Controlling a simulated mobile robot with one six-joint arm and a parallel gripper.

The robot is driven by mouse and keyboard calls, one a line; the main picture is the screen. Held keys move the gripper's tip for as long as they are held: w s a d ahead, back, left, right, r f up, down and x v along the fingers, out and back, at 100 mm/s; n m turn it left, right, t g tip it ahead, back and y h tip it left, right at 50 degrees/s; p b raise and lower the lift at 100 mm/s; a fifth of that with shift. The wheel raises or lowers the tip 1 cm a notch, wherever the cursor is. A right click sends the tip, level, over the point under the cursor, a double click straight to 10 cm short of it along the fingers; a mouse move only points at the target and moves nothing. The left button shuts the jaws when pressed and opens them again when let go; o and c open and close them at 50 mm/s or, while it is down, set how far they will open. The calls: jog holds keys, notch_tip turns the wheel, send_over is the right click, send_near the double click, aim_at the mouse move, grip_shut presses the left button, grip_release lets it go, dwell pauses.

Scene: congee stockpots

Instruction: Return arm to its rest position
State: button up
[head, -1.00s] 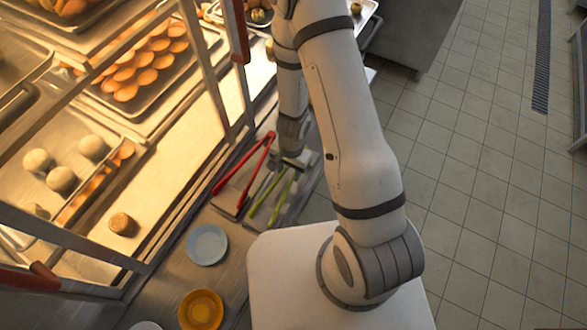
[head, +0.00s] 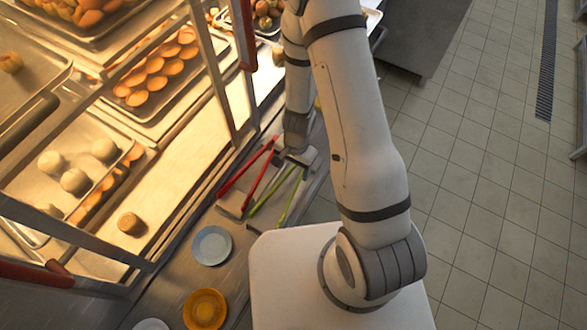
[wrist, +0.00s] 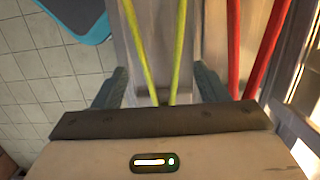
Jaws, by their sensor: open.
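My gripper (head: 297,157) is open and hangs over the far end of the tongs on the counter. In the wrist view its two fingers (wrist: 160,88) are spread wide, with the green tongs (wrist: 155,45) showing between and beyond them and nothing gripped. In the head view the green tongs (head: 268,192) lie beside the red tongs (head: 245,178). The red tongs also show to the right in the wrist view (wrist: 254,45). My arm is bent, reaching forward and down from its base; the wrist hides part of the tongs' far ends.
A heated glass-fronted case with trays of food (head: 150,85) stands left. A light blue plate (head: 211,245) and an orange plate (head: 204,309) lie on the counter (head: 165,290). A blue object (wrist: 75,18) shows top left in the wrist view. Tiled floor (head: 480,200) is open on the right.

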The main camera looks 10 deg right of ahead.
notch_tip(320, 180, up, 24)
jog(key=w+d+n+t+y+p, duration=0.1)
jog(key=d+n+t, duration=0.1)
jog(key=d+n, duration=0.15)
jog(key=s+d+r+n+t+h, duration=0.1)
jog(key=s+d+r+n, duration=0.1)
jog(key=s+r, duration=0.3)
jog(key=s+d+r+n+t, duration=0.1)
jog(key=s+r, duration=0.4)
jog(key=r, duration=0.5)
jog(key=shift+d+r+n+h, duration=0.2)
jog(key=shift+d+n+h, duration=0.3)
jog(key=shift+d, duration=0.75)
